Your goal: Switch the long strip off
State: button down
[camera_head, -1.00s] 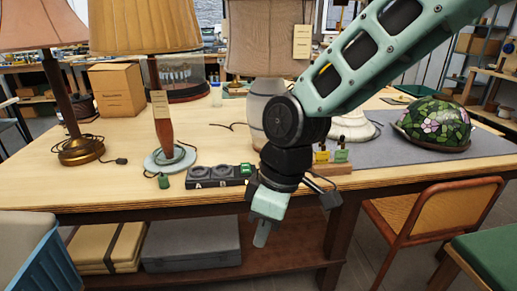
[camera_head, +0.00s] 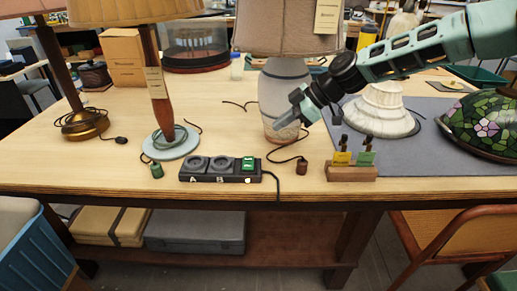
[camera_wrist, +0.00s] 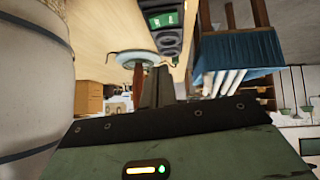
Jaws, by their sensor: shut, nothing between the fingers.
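The long strip (camera_head: 213,178) lies near the table's front edge, dark, with two round sockets marked A and B. A green switch (camera_head: 248,163) sits at its right end, and its cord runs off to the right. The strip also shows at the top of the wrist view (camera_wrist: 168,42), with the green switch (camera_wrist: 163,19) uppermost. My gripper (camera_head: 292,124) is shut and empty. In the head view it is in front of the grey lamp base, up and to the right of the strip. I cannot tell whether it touches the lamp.
A grey ceramic lamp (camera_head: 285,85) stands behind the strip, close to my gripper. A lamp with a pale round base (camera_head: 172,146) stands to the left. A wooden block (camera_head: 350,173) with yellow and green tags is at right, beside a plug (camera_head: 301,167).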

jog(key=p, duration=0.3)
send_over(246, 158)
jog(key=s+d, duration=0.1)
jog(key=d, duration=0.3)
jog(key=f, duration=0.6)
jog(key=shift+s+a, duration=0.2)
jog(key=shift+a, duration=0.05)
jog(key=f, duration=0.3)
jog(key=shift+w+a+f+p, duration=0.25)
jog(key=shift+w+f+p, duration=0.05)
jog(key=shift+p, duration=0.1)
jog(key=shift+f, duration=0.7)
jog(key=shift+w, duration=0.1)
